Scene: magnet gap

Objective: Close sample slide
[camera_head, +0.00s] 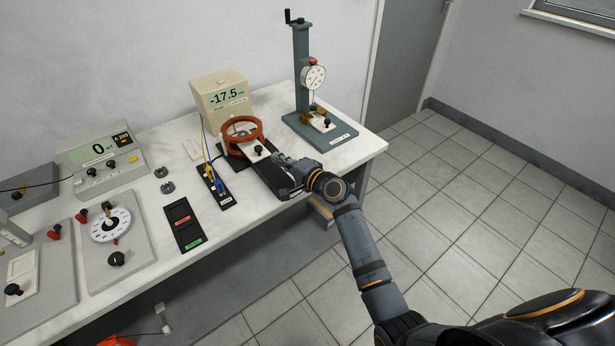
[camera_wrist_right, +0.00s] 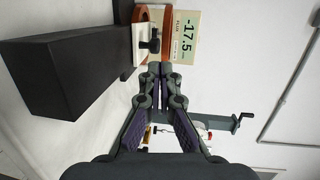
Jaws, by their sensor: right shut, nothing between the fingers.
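The sample slide is a white plate (camera_head: 251,156) with a black knob (camera_head: 258,148), sitting at the orange-brown ring (camera_head: 240,121) on a black base (camera_head: 271,181). In the right wrist view the slide (camera_wrist_right: 139,48) and its knob (camera_wrist_right: 154,41) lie just beyond my fingertips. My right gripper (camera_head: 278,157) is shut and empty, just to the right of the knob. It also shows in the right wrist view (camera_wrist_right: 160,68), with the fingertips together. I cannot tell whether they touch the knob. My left gripper is out of view.
A beige meter (camera_head: 220,97) reading -17.5 stands behind the ring. A grey stand with a dial gauge (camera_head: 313,77) is at the back right. A black strip with cables (camera_head: 216,185) and a panel with red and green labels (camera_head: 183,225) lie to the left.

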